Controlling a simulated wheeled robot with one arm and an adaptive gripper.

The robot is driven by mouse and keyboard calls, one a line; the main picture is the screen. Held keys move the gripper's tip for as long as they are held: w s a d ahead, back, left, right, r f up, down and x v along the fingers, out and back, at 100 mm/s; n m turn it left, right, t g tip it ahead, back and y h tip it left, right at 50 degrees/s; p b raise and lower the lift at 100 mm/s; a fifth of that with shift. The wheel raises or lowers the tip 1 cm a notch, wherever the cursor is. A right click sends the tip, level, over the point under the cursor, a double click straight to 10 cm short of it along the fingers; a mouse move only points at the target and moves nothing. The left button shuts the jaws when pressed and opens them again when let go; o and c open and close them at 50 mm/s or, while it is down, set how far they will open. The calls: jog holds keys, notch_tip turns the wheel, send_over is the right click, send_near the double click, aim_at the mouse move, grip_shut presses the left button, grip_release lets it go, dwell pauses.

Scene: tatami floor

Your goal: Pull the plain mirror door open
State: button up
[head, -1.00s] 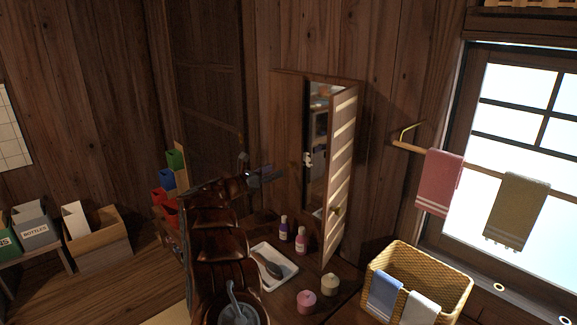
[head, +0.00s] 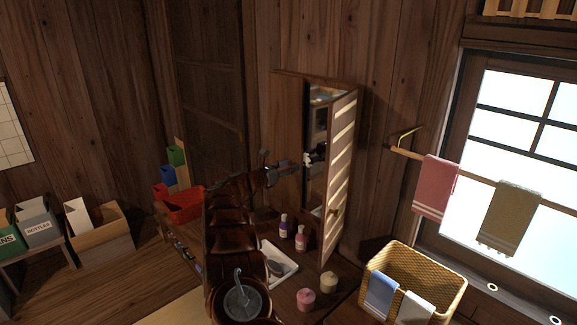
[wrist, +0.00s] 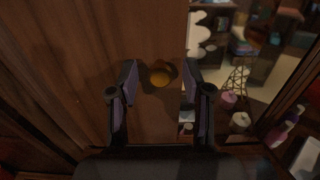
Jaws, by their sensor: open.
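The mirror (head: 318,125) shows as a tall narrow reflecting strip in the wall cabinet, between a plain wooden panel (head: 286,120) and a slatted door (head: 341,150) that stands swung out. In the wrist view the mirror (wrist: 225,75) lies right of the wooden panel (wrist: 85,45). A round brass knob (wrist: 160,76) sits on that panel. My gripper (wrist: 160,80) is open and empty, with one finger on each side of the knob in the picture. I cannot tell whether the fingertips reach around it. In the head view my gripper (head: 290,166) is in front of the panel.
A purple bottle (head: 283,228), a pink bottle (head: 300,238), a white tray (head: 290,262) and two jars (head: 306,299) stand below the cabinet. A wicker basket (head: 440,292) with cloths is at right. A towel rail (head: 408,153) is on the wall beyond the slatted door.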

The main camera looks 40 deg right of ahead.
jog(key=shift+c, duration=0.3)
grip_shut()
dwell(0.3)
